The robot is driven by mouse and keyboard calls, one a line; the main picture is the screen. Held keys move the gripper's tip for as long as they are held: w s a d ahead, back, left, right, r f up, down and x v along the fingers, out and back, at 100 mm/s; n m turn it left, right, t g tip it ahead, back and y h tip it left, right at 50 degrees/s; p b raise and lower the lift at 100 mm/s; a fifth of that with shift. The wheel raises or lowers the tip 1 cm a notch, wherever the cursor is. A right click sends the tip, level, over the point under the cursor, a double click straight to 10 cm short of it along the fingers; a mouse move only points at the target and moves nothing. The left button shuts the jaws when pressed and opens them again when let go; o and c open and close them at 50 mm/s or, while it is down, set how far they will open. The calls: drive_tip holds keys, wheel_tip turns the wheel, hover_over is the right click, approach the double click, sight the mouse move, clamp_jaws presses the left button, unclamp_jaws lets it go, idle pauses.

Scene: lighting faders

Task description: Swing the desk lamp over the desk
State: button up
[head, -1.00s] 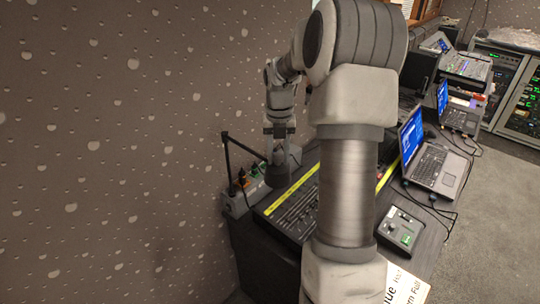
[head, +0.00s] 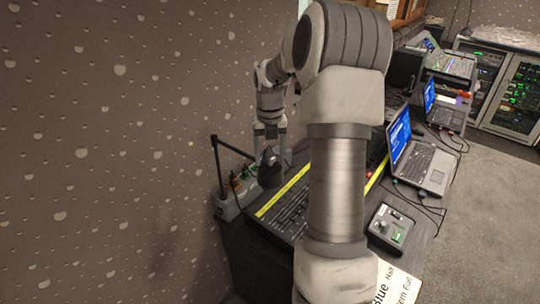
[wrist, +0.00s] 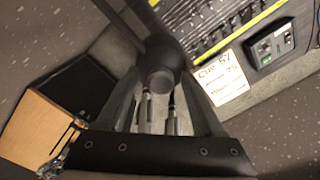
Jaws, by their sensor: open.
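The desk lamp's dark shade (head: 270,170) hangs over the left edge of the desk in the head view, on a thin black arm that runs left to an upright post. My gripper (head: 270,146) points down just above the shade, fingers apart. In the wrist view the lamp (wrist: 161,72) shows between the ends of my gripper's fingers (wrist: 160,88), its arm running to the upper left. The gripper is open; I cannot tell whether either finger touches the lamp. My forearm hides part of the desk (head: 432,222) in the head view.
A fader console (head: 290,210) with a yellow strip lies below the lamp. A small control box (head: 391,227), a paper note (head: 398,284) and a laptop (head: 425,165) are to the right. A patterned wall (head: 110,150) stands close on the left.

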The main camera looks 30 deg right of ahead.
wheel_tip(320, 180, up, 18)
drive_tip(key=shift+f+b, duration=0.25)
drive_tip(key=shift+b, duration=0.1)
idle(0.5)
